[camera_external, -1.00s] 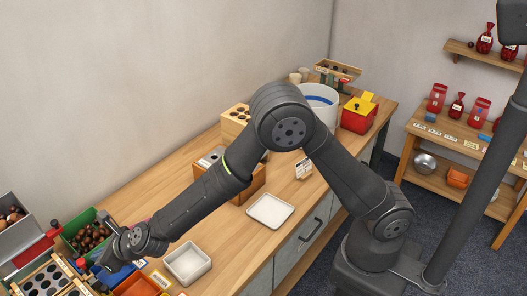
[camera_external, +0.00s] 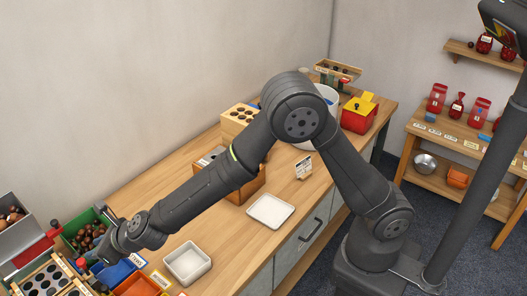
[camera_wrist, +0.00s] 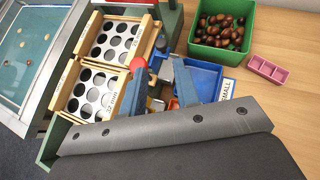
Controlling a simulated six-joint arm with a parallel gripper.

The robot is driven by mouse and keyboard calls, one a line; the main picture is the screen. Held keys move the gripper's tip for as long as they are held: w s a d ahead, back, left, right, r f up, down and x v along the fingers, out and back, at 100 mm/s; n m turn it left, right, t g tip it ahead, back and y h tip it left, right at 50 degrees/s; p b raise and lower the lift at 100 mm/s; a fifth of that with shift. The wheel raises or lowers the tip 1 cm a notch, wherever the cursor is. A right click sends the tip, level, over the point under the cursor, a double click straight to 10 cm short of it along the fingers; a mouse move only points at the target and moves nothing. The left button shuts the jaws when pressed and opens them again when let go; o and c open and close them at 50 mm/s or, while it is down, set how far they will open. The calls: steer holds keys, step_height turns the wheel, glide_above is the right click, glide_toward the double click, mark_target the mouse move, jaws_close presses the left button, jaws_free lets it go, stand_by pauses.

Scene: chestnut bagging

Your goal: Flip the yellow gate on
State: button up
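No yellow gate can be clearly picked out near my gripper. In the wrist view, my gripper (camera_wrist: 160,88) has its two blue-grey fingers apart with nothing visibly held. It is over the sorting station, beside a red ball knob (camera_wrist: 138,63) and a blue bin (camera_wrist: 205,74). Two wooden frames with round-holed plates, an upper one (camera_wrist: 116,40) and a lower one (camera_wrist: 92,93), lie left of the fingers. In the external view my arm reaches to the lower left, and its wrist hides part of the station. A red box (camera_external: 357,118) with a yellow top (camera_external: 362,103) stands at the far end.
A green bin of chestnuts (camera_wrist: 221,44) and a pink tray (camera_wrist: 268,68) lie to the right in the wrist view. In the external view, a white tray (camera_external: 187,280) and an orange bin (camera_external: 136,284) are near the wrist.

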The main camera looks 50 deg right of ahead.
step_height(320, 180, up, 13)
steer(key=s+a+r+n+g+y, duration=0.2)
steer(key=a+r+n+y, duration=0.2)
steer(key=n, duration=0.9)
steer(key=s+a+r+n+g+y, duration=0.25)
steer(key=a+r+n, duration=0.2)
steer(key=n, duration=0.85)
steer(key=s+d+f+n+g+h, duration=0.1)
steer(key=d+f+n+g+h, duration=0.1)
steer(key=d+f+n+h, duration=0.5)
steer(key=s+d+f+n+g+h, duration=0.15)
steer(key=d+n, duration=0.35)
steer(key=n, duration=0.6)
steer(key=y, duration=0.1)
glide_toward(105, 287)
steer(key=x, duration=0.8)
steer(key=shift+f, duration=0.1)
jaws_close()
